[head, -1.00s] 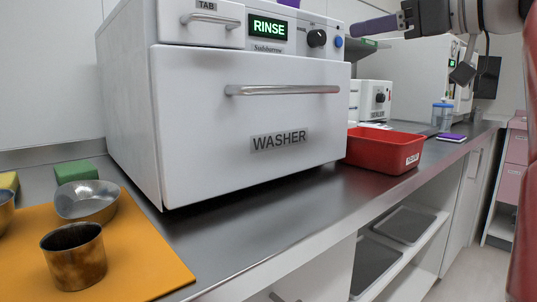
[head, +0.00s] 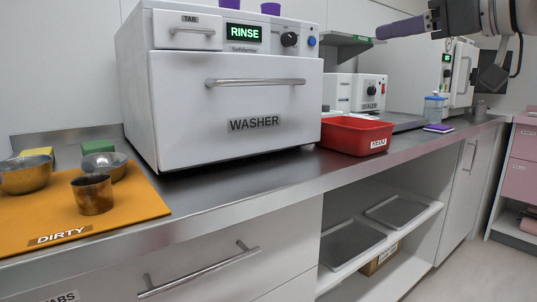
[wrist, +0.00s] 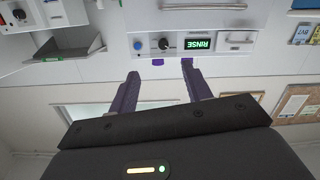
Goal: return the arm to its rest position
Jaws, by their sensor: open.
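My gripper (head: 402,28) shows at the top right of the head view, raised in the air above the counter, with its purple fingers pointing left. In the wrist view my gripper (wrist: 158,76) has its two purple fingers spread apart with nothing between them. That view is upside down and shows the washer's RINSE display (wrist: 198,44) beyond the fingertips. My arm is only partly in the head view.
The white washer (head: 235,95) stands on the steel counter (head: 270,183). An orange DIRTY mat (head: 125,213) bears metal bowls and a cup (head: 92,194). A red bin (head: 355,136) sits right of the washer. A shelf (wrist: 70,56) shows in the wrist view.

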